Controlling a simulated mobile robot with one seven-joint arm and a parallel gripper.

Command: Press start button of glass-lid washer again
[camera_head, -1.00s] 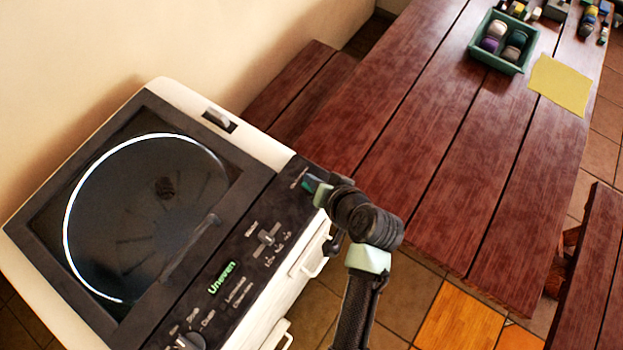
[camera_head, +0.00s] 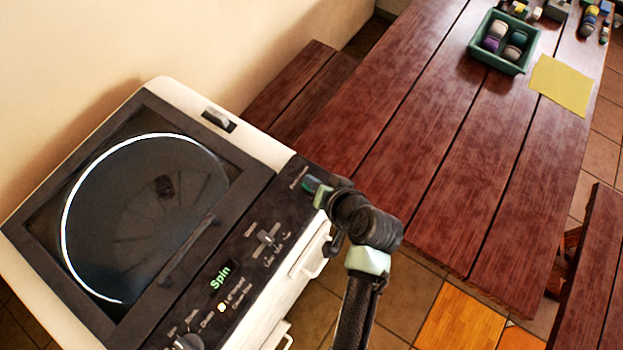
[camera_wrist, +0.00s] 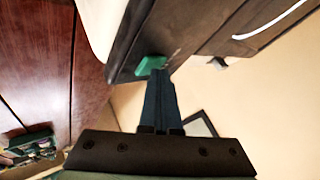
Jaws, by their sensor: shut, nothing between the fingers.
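The glass-lid washer (camera_head: 275,147) stands at the left with its round glass lid (camera_head: 145,215) closed flat. Its dark panel carries a display reading "Spin" (camera_head: 220,277), with a small lit lamp just below. The green start button (camera_head: 309,183) is at the panel's upper right end and also shows in the wrist view (camera_wrist: 150,64). My gripper (camera_head: 320,194) is shut and empty, its fingertips at the button. In the wrist view the fingertips (camera_wrist: 158,74) overlap the button's edge; I cannot tell whether they press it.
A slider (camera_head: 267,238) and a round knob (camera_head: 188,342) sit on the same panel. A red-brown wooden table (camera_head: 420,130) stands to the right, holding a green tray (camera_head: 475,48) of rolled items and a yellow cloth (camera_head: 562,85). A wooden bench (camera_head: 290,95) stands by the wall.

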